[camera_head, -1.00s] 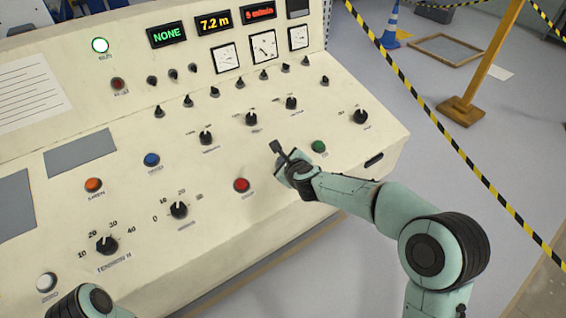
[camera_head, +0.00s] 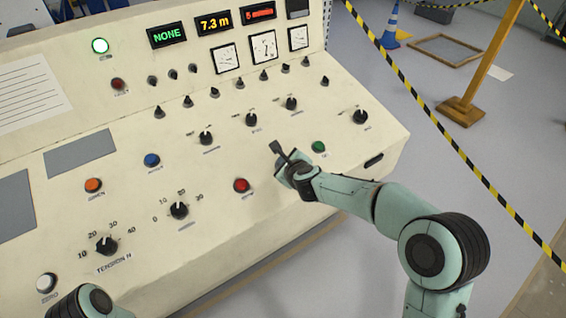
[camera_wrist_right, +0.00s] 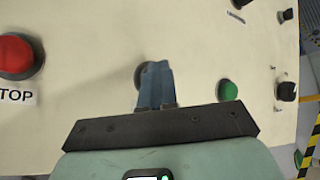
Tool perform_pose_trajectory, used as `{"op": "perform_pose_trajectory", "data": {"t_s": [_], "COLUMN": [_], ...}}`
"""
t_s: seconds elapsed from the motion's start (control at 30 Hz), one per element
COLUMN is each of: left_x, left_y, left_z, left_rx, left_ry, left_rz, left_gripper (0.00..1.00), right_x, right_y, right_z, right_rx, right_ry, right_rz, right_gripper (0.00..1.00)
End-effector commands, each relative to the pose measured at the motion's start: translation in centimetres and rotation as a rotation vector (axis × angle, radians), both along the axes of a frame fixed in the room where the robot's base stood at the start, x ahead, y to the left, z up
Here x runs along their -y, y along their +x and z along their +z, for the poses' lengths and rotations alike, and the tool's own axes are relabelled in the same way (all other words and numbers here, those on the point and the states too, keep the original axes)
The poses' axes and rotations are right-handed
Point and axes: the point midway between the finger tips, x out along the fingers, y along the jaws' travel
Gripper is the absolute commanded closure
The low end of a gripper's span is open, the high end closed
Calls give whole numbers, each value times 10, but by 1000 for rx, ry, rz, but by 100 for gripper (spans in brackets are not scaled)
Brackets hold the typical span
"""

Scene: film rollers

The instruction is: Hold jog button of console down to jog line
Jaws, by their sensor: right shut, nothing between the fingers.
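The cream console (camera_head: 215,235) fills the left and middle of the head view. My right gripper (camera_head: 279,151) is shut and empty over its sloping panel, between the red button (camera_head: 241,185) and the green button (camera_head: 318,146). In the right wrist view the closed fingers (camera_wrist_right: 155,84) overlap a dark round control (camera_wrist_right: 139,76), most of which they hide. Its label does not show. It lies between the red stop button (camera_wrist_right: 16,56) and the green button (camera_wrist_right: 228,90). I cannot tell how far it is pressed. My left gripper is out of view.
The console's green display (camera_head: 167,34) reads NONE and the amber display (camera_head: 214,21) reads 7.3 m. Several knobs and buttons surround the right gripper. Striped barrier tape (camera_head: 455,154) runs across the right side. A wooden-coloured post (camera_head: 482,62) stands behind it.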

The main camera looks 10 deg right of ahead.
Motion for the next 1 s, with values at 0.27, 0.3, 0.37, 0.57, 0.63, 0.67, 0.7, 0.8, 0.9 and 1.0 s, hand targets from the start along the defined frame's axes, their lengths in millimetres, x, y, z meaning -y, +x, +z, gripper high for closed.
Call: {"op": "perform_pose_trajectory", "data": {"t_s": [0.27, 0.3, 0.37, 0.57, 0.63, 0.67, 0.7, 0.8, 0.9, 1.0], "left_x": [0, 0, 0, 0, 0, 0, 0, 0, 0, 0], "left_y": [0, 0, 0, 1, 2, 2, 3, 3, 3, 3], "left_z": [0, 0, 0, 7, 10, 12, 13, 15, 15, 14], "left_rx": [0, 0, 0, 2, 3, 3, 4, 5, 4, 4], "left_ry": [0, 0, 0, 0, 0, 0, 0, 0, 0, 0], "left_rz": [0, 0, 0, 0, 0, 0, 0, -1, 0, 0], "left_gripper": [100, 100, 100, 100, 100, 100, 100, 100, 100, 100], "right_x": [0, 0, 0, 1, 1, 1, 1, 1, 2, 1], "right_y": [0, 0, -1, -2, -3, -3, -3, -4, -4, -4], "right_z": [-2, -2, -1, 6, 11, 13, 15, 18, 17, 17], "right_rx": [-4, -4, -4, -3, -3, -3, -2, -1, -1, -1], "right_ry": [0, 0, 0, 0, 0, 0, 0, 0, 0, 0], "right_rz": [0, 0, 0, 0, 0, 0, 1, 0, 0, 0], "right_gripper": [100, 100, 100, 100, 100, 100, 100, 100, 100, 100]}}
